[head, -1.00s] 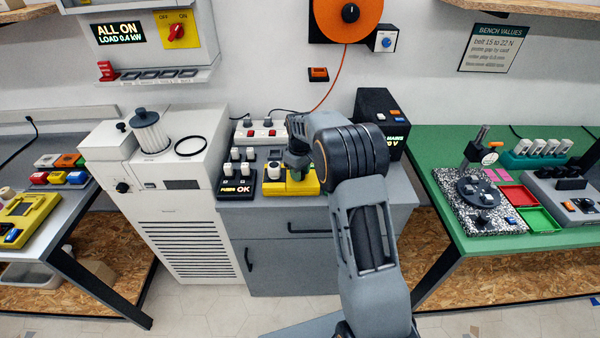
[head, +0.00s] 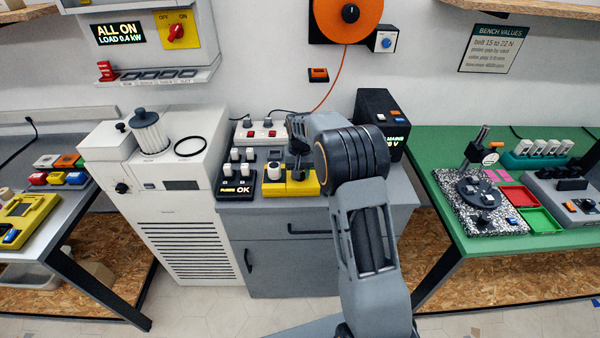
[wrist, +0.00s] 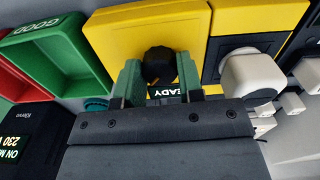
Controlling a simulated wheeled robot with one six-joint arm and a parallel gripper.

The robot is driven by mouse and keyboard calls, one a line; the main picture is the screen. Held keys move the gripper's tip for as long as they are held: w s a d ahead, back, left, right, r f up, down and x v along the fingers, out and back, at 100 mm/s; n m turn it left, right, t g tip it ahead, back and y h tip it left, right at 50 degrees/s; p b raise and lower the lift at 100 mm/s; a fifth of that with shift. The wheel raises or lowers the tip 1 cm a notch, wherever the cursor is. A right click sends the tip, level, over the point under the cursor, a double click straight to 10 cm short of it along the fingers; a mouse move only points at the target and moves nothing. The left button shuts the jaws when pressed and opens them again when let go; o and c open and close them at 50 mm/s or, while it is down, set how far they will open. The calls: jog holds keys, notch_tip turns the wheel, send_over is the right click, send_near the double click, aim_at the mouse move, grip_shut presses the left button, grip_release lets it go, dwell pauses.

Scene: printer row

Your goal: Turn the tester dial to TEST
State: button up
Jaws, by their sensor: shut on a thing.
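The yellow tester (head: 312,186) sits on the grey cabinet top, and its yellow face (wrist: 115,38) fills the upper middle of the wrist view. Its round black dial (wrist: 158,64) is between the two green fingers of my gripper (wrist: 160,76), which is shut on it. In the head view my gripper (head: 298,172) points down onto the tester and hides the dial. I cannot read which setting the dial points at.
A yellow unit with a white knob (wrist: 252,78) stands close beside the tester. Red and green trays (wrist: 58,50) lie on its other side in the wrist view. A dark mains box (head: 378,115) stands behind.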

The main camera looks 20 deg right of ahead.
jog(key=shift+m, duration=0.4)
jog(key=o, duration=0.9)
jog(key=shift+r, duration=0.1)
notch_tip(320, 180, up, 14)
jog(key=shift+f, duration=0.15)
dwell(0.4)
